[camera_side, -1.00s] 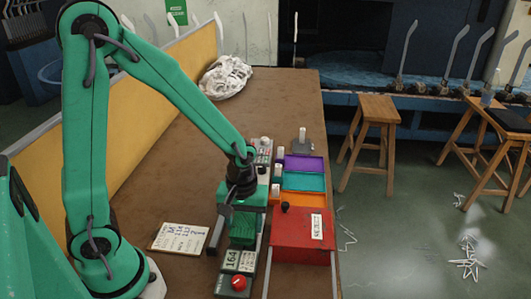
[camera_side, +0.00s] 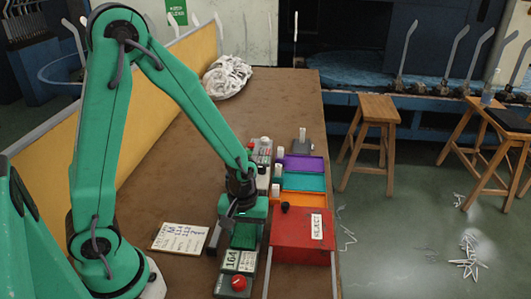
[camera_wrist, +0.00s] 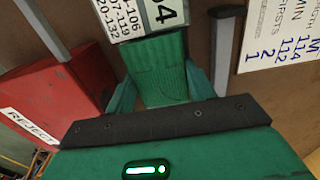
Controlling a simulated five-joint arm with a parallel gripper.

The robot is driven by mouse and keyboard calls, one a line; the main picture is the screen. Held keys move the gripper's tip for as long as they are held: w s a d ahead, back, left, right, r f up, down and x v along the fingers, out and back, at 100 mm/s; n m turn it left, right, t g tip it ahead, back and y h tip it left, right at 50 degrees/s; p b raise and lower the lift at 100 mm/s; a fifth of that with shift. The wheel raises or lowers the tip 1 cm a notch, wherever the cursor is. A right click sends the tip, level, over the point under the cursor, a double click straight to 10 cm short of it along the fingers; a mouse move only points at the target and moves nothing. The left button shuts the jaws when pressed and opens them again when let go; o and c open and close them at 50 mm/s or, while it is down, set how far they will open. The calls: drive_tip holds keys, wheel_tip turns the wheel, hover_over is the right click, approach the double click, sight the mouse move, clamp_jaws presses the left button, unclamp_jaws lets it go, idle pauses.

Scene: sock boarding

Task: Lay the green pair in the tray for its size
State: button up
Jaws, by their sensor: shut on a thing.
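The green pair (camera_wrist: 158,62) is a folded, ribbed green block between my two fingers in the wrist view. It also shows in the side view (camera_side: 244,236), just below my gripper (camera_side: 243,222). My gripper, also in the wrist view (camera_wrist: 160,88), is shut on the pair. The pair is over the measuring unit with the "164" display (camera_side: 232,260); I cannot tell whether it still touches it. Purple (camera_side: 304,163), teal (camera_side: 303,182) and orange (camera_side: 300,200) trays stand in a row beyond the red box, to the right of the unit.
A red REJECT box (camera_side: 300,245) stands right of the unit, close to my gripper. A written card (camera_side: 180,238) lies at left. A red button (camera_side: 238,283) sits at the front. A white heap (camera_side: 228,76) lies at the back; the table's middle is bare.

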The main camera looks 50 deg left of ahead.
sight(245, 232)
drive_tip(key=shift+f, duration=0.2)
drive_tip(key=o, duration=1)
drive_tip(key=shift+r, duration=0.2)
drive_tip(key=shift+a+r, duration=0.1)
drive_tip(key=shift+r, duration=3.65)
